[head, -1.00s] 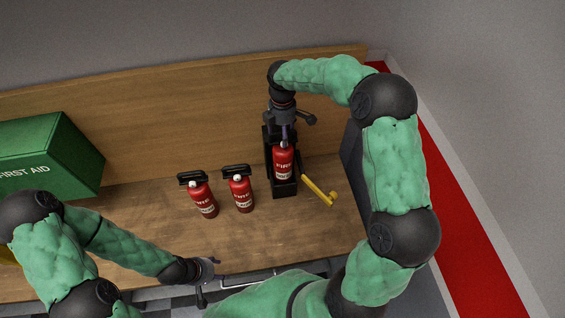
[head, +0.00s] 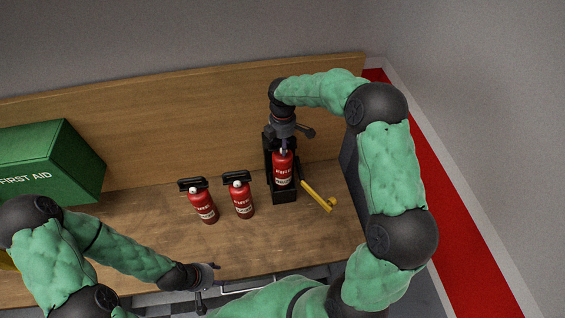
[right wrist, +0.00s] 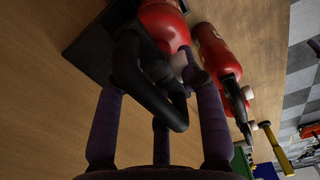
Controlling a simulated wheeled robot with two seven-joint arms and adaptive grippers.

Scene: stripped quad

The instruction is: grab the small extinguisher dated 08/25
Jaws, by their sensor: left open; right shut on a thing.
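Three small red extinguishers are at the bench. The right one (head: 283,170) stands upright in a black bracket (head: 285,196). My right gripper (head: 283,147) comes down on its top and is shut on it around the black handle (right wrist: 150,80); its red body (right wrist: 165,25) shows beyond the purple fingers. The middle extinguisher (head: 241,200) and the left extinguisher (head: 203,207) stand free on the bench, with black handles on top. The dates on their labels are too small to read. My left gripper (head: 208,281) is open and empty near the bench's front edge.
A green first aid box (head: 45,165) stands at the left on the wooden bench (head: 150,235). A yellow tool (head: 320,197) lies just right of the bracket. A wooden back panel (head: 180,120) rises behind. Bare bench lies in front of the extinguishers.

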